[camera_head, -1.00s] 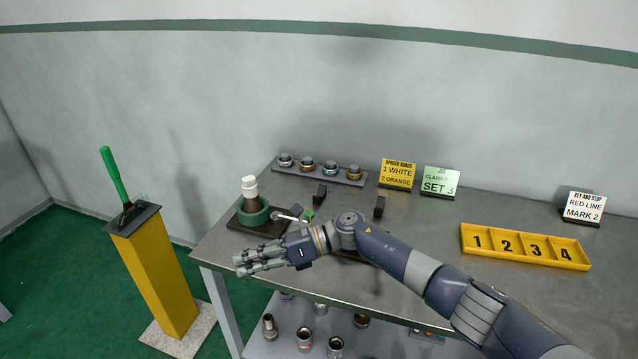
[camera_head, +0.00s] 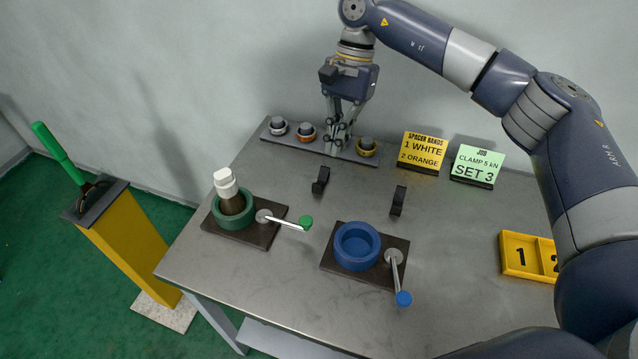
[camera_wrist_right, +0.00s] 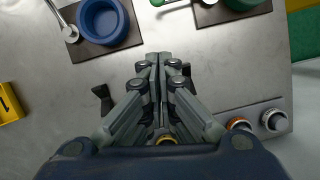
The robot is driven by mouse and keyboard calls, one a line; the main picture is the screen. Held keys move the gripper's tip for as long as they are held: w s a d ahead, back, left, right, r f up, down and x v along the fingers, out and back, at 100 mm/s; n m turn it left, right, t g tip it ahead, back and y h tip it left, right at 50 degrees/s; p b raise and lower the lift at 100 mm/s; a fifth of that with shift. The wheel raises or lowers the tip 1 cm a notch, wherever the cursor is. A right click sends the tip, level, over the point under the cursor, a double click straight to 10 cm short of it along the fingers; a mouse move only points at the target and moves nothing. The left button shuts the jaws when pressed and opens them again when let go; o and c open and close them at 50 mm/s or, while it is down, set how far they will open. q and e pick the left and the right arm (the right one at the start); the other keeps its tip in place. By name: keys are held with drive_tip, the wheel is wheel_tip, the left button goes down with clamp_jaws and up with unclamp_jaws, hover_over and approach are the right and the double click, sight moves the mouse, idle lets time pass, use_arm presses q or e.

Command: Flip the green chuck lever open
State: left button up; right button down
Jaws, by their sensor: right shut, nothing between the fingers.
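The green chuck (camera_head: 219,221) sits on a dark base plate at the table's left, with a white-capped dark pipe (camera_head: 229,187) upright in it. Its lever (camera_head: 285,223) sticks out to the right from a round pivot and ends in a green knob (camera_head: 305,222). Part of this lever shows at the top edge of the right wrist view (camera_wrist_right: 176,5). My right gripper (camera_head: 337,150) is shut and empty, fingers pointing down by the ring rack at the back, away from the lever. My left gripper is out of view.
A blue chuck (camera_head: 357,246) with a blue-knobbed lever (camera_head: 403,298) is to the right. Two small black blocks (camera_head: 320,181) (camera_head: 398,200) stand behind the chucks. The rack (camera_head: 315,143) holds several rings. Signs (camera_head: 423,151) (camera_head: 476,166) and a yellow numbered tray (camera_head: 520,257) are farther right.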

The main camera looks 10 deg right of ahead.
drive_tip(key=p+x, duration=0.2)
drive_tip(key=x, duration=0.8)
drive_tip(key=shift+s, duration=0.15)
drive_tip(key=shift+s+a+f+p, duration=0.2)
drive_tip(key=shift+s+a+p, duration=0.7)
drive_tip(key=shift+s+a, duration=0.3)
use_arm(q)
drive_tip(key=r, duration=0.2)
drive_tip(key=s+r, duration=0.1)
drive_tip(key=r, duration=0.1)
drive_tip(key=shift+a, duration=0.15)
use_arm(e)
drive_tip(key=shift+s+a+f, duration=0.15)
drive_tip(key=shift+s+a, duration=0.05)
drive_tip(key=shift+a, duration=0.05)
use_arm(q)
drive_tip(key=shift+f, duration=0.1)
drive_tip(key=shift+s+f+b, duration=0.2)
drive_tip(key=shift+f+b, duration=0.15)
use_arm(e)
drive_tip(key=shift+s+a+m, duration=0.1)
drive_tip(key=shift+s+m, duration=0.35)
drive_tip(key=shift+m, duration=0.05)
